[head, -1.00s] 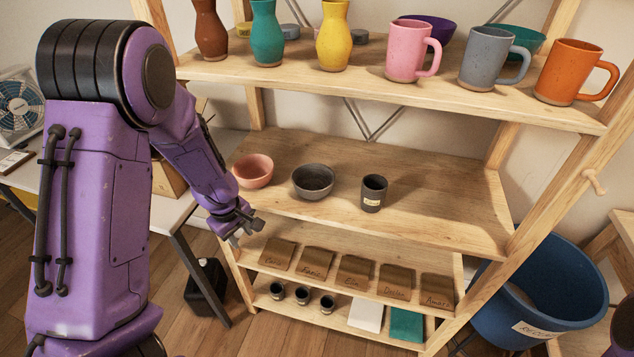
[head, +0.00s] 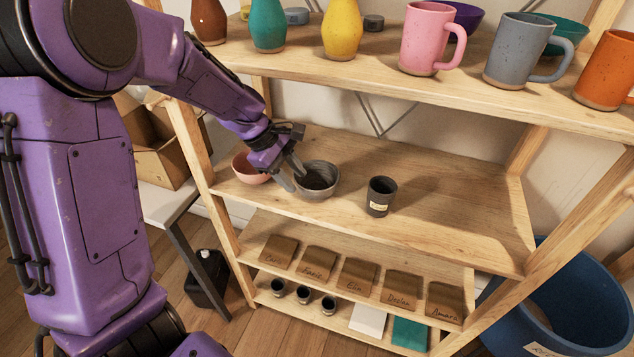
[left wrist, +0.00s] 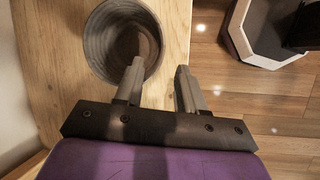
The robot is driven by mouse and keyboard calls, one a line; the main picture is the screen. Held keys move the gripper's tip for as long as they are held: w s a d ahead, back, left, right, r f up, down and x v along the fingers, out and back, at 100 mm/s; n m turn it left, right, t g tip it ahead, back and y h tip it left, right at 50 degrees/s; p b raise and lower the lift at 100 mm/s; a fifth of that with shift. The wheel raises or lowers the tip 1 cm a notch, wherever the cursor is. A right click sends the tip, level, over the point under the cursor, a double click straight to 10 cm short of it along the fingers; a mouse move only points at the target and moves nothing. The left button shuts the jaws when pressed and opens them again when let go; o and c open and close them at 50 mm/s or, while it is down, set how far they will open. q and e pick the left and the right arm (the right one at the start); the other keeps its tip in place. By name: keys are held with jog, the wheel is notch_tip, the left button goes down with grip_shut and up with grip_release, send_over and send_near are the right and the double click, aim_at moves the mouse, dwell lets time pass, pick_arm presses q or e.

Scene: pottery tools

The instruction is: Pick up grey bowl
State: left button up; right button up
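The grey bowl (head: 319,181) sits upright on the middle shelf, between a pink bowl and a dark cup. It also shows in the left wrist view (left wrist: 95,45), near the shelf edge. My left gripper (head: 291,177) is at the left side of the bowl, with its fingers apart. In the left wrist view the gripper (left wrist: 160,75) has one fingertip over the bowl's near rim and inside its outline, and the other outside the bowl, past the shelf edge. Nothing is between the fingers except perhaps the rim; contact cannot be told. My right gripper is not in view.
The pink bowl (head: 250,167) is close left of my gripper. The dark labelled cup (head: 381,196) stands to the right. The upper shelf (head: 420,92) with vases and mugs overhangs the middle shelf (head: 450,215). The right part of the middle shelf is clear.

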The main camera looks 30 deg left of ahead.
aim_at(305, 189)
pick_arm(q)
jog(key=x, duration=0.4)
jog(key=shift+w+d+f+b, duration=0.1)
jog(key=shift+d+f+b, duration=0.1)
jog(key=shift+d+b, duration=0.25)
jog(key=shift+w+f, duration=0.25)
jog(key=shift+f, duration=0.1)
jog(key=shift+s+d+r, duration=0.1)
jog(key=shift+s+r, duration=0.05)
jog(key=shift+c, duration=1.3)
grip_shut()
